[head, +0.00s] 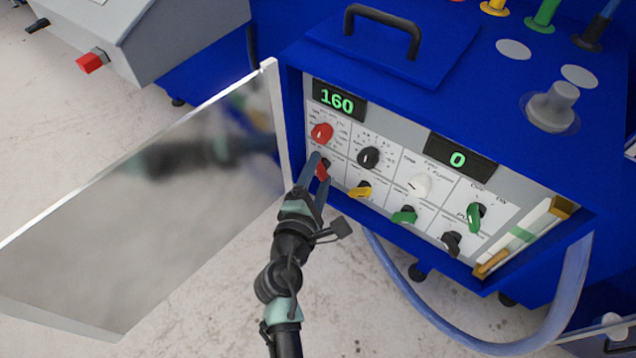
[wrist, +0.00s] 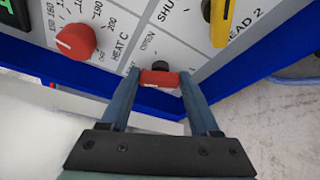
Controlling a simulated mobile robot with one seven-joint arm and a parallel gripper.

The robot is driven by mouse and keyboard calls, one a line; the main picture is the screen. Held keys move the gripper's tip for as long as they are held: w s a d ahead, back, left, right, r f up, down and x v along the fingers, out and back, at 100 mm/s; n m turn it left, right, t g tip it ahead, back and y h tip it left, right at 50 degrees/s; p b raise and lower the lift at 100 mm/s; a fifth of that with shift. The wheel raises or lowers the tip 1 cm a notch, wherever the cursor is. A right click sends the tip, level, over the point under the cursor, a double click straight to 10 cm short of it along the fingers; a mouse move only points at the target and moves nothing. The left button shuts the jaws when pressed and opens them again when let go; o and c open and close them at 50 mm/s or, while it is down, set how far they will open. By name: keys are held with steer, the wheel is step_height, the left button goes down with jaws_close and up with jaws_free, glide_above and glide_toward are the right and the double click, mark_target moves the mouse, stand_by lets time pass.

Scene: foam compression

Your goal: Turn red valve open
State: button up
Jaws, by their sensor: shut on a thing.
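The red valve handle (wrist: 160,79) sits low on the panel, below the red dial, in the wrist view. My gripper (wrist: 158,84) is shut on it, with one finger at each end of the handle. In the head view my gripper (head: 316,170) reaches the lower left of the panel, and a little of the red valve (head: 322,172) shows between the fingers. A dark stem shows behind the handle. The printed word OPEN is beside it in the wrist view, and letters of SHUT are farther up.
A red dial (head: 321,132) is just above the valve, a black dial (head: 368,157) to its right and a yellow valve (head: 360,191) to its lower right. An open clear door (head: 150,215) stands left of my arm. A blue hose (head: 440,330) hangs to the right.

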steer(key=m+b, duration=0.1)
steer(key=b, duration=0.2)
steer(key=f+m+t+b, duration=0.1)
steer(key=b, duration=0.1)
steer(key=m+t+b, duration=0.1)
steer(key=m+b, duration=0.1)
steer(key=b, duration=0.1)
steer(key=shift+f+b, duration=0.25)
steer(key=shift+b, duration=0.1)
steer(key=m+b, duration=0.2)
steer(key=b, duration=0.3)
steer(key=m+t+b, duration=0.1)
steer(key=m+b, duration=0.1)
steer(key=b, duration=0.4)
steer(key=shift+f+m+t+h, duration=0.2)
steer(key=shift+m+t+h, duration=0.1)
steer(key=m+h+b, duration=0.1)
steer(key=m+b, duration=0.2)
steer(key=b, duration=0.3)
steer(key=shift+t+b, duration=0.3)
steer(key=shift+b, duration=0.1)
steer(key=m+b, duration=0.2)
steer(key=b, duration=0.1)
steer(key=shift+a+r+h, duration=0.1)
steer(key=shift+r+h, duration=0.1)
steer(key=shift+h, duration=0.2)
steer(key=shift+m+b, duration=0.3)
steer(key=shift+b, duration=0.1)
steer(key=shift+r, duration=0.2)
